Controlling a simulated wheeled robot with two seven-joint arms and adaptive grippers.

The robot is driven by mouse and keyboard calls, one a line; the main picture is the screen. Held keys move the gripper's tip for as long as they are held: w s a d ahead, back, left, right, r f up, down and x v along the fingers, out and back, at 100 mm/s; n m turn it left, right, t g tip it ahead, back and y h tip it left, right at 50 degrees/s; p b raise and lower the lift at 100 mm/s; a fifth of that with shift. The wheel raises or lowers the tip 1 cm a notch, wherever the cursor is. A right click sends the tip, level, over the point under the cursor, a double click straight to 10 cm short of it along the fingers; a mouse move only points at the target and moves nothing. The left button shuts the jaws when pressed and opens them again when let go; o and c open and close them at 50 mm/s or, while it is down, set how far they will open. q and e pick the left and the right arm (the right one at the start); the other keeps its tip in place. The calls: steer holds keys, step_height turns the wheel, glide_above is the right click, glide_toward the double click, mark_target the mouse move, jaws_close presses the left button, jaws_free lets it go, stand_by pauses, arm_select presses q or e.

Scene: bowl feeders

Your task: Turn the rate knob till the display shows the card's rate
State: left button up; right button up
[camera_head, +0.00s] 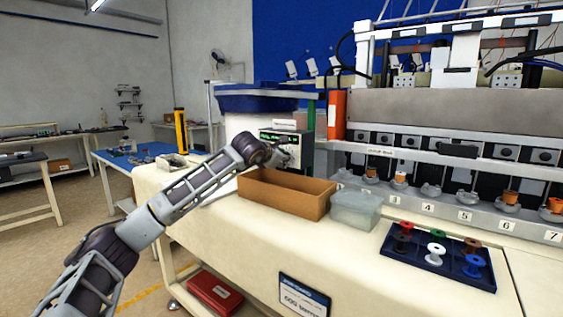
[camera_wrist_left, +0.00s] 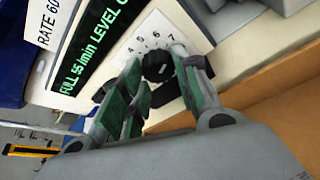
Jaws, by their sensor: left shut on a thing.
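The black round rate knob (camera_wrist_left: 157,66) sits on a pale dial plate with printed numbers; 4, 5, 6 and 7 show in the left wrist view. My left gripper (camera_wrist_left: 160,78) has its green-padded fingers on either side of the knob, shut on it. The black display (camera_wrist_left: 95,50) beside the dial reads "FULL 55/min LEVEL" in green; its end is cut off. A white card (camera_wrist_left: 47,25) reads "RATE 60", partly cut by the frame edge. In the head view my left gripper (camera_head: 284,154) is at the front of the control box (camera_head: 304,140). My right gripper is out of view.
A dark tray (camera_head: 437,262) with several coloured spools lies at the right. The feeder machine (camera_head: 440,110) runs along the back.

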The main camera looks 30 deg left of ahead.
arm_select(q)
steer(key=shift+m+t+y+b, duration=0.4)
steer(key=shift+m+y+b, duration=0.15)
steer(key=shift+m, duration=0.45)
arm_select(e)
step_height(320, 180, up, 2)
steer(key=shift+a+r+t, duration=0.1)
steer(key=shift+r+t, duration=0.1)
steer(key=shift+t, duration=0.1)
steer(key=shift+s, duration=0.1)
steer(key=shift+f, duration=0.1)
arm_select(q)
steer(key=o, duration=0.9)
steer(key=shift+o, duration=0.5)
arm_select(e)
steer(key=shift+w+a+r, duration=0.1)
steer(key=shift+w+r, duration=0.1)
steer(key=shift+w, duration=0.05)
arm_select(q)
steer(key=shift+n, duration=0.3)
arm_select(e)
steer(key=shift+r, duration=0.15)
